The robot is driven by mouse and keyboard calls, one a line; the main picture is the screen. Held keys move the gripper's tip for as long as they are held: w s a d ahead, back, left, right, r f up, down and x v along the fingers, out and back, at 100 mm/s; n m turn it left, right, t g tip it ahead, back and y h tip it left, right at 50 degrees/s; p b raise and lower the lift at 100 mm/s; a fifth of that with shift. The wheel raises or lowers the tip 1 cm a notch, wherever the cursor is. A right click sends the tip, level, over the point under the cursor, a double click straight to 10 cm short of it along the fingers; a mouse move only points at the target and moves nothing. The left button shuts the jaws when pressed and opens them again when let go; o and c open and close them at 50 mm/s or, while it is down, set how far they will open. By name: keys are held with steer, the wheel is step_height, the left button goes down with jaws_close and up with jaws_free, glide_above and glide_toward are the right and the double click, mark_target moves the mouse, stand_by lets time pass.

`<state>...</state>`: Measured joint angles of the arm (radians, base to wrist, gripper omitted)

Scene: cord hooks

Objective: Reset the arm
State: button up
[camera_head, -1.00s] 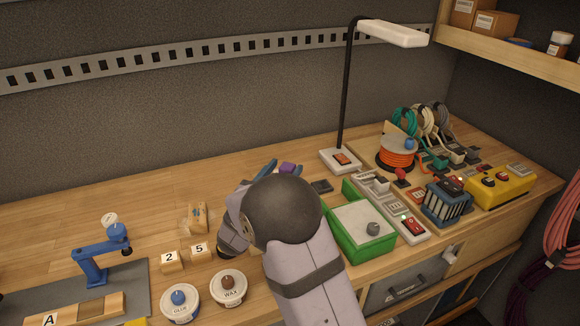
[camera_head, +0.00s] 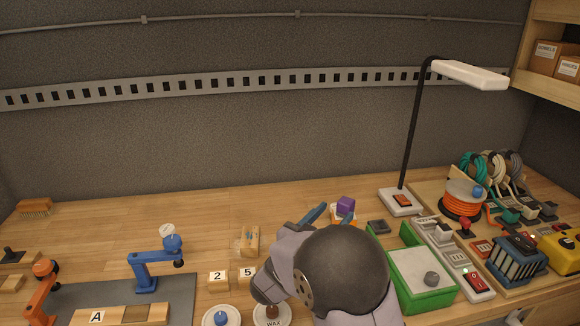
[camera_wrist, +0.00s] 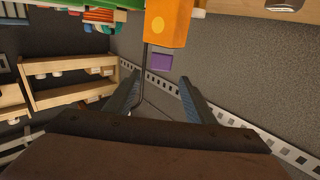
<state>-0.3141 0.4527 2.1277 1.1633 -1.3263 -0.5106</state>
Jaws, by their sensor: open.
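My gripper (camera_head: 343,218) is low over the middle of the wooden bench in the head view, partly hidden behind my own wrist. Its two blue-grey fingers are spread apart. In the wrist view the fingers (camera_wrist: 160,82) are open with nothing held between them. A small purple block (camera_head: 346,204) shows just beyond the fingers in the head view, with something orange and white below it. A purple shape (camera_wrist: 161,62) also shows past the fingertips in the wrist view, beneath an orange piece (camera_wrist: 165,22). I cannot tell whether the fingers touch anything.
A green box (camera_head: 420,280) stands right of my wrist, beside a power strip (camera_head: 450,262). The desk lamp (camera_head: 409,130) rises behind. Numbered wooden blocks (camera_head: 218,280) and a wax tin (camera_head: 270,314) are close on the left. The back left bench is mostly clear.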

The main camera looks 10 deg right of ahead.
steer(key=w+a+n+y+p, duration=0.1)
steer(key=a+n+y+p, duration=0.35)
steer(key=a+y, duration=0.6)
steer(key=s+a+f+n+g+y+p, duration=0.1)
steer(key=s+a+f+g, duration=0.1)
steer(key=s, duration=0.4)
steer(key=s+a+f+n+g+y+p, duration=0.1)
steer(key=s+f+n+g, duration=0.1)
steer(key=s, duration=0.5)
steer(key=s+a+f+n+g+y+p, duration=0.1)
steer(key=s+a+f+g+y, duration=0.1)
steer(key=s+g, duration=0.2)
steer(key=shift+s+a+f+n, duration=0.15)
steer(key=shift+s, duration=0.6)
steer(key=shift+s+a+f+n, duration=0.1)
steer(key=shift+s+a, duration=0.05)
steer(key=shift+s, duration=0.55)
steer(key=s+d+f+g+h+b, duration=0.1)
steer(key=s+d+f+g+b, duration=0.3)
steer(key=s+d+f, duration=0.4)
steer(key=shift+s+d+f+g+h+b, duration=0.15)
steer(key=shift+s+d+g+h+b, duration=0.4)
steer(key=shift+s, duration=0.7)
